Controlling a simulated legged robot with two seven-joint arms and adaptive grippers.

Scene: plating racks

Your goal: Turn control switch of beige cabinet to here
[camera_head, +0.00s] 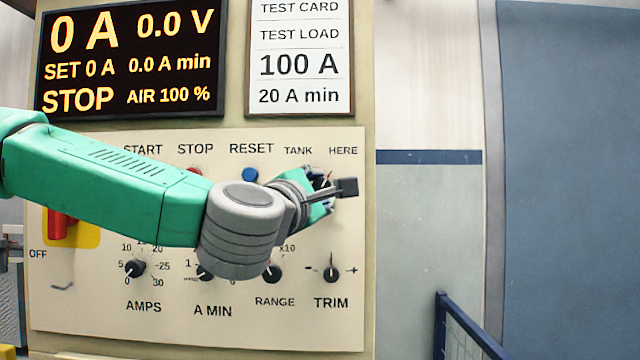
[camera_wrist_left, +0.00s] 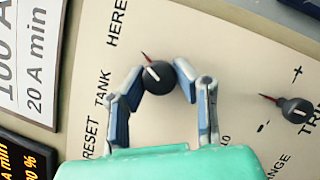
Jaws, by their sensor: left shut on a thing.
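The control switch (camera_wrist_left: 158,77) is a round black knob with a white line and a thin red tip, on the panel of the beige cabinet (camera_head: 190,338). In the left wrist view the red tip points up and left, toward the HERE label (camera_wrist_left: 118,22); the TANK label (camera_wrist_left: 103,88) is lower left. My left gripper (camera_wrist_left: 158,86) has its two fingers on either side of the knob, shut on it. In the head view my left gripper (camera_head: 328,190) is at the switch below TANK and HERE and hides most of it. My right gripper is not in view.
The TRIM knob (camera_head: 331,273), RANGE knob (camera_head: 272,273) and AMPS knob (camera_head: 134,269) sit below. The blue RESET button (camera_head: 251,174) is left of the switch. A red handle (camera_head: 58,228) is far left. A dark blue rail (camera_head: 442,325) stands at lower right.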

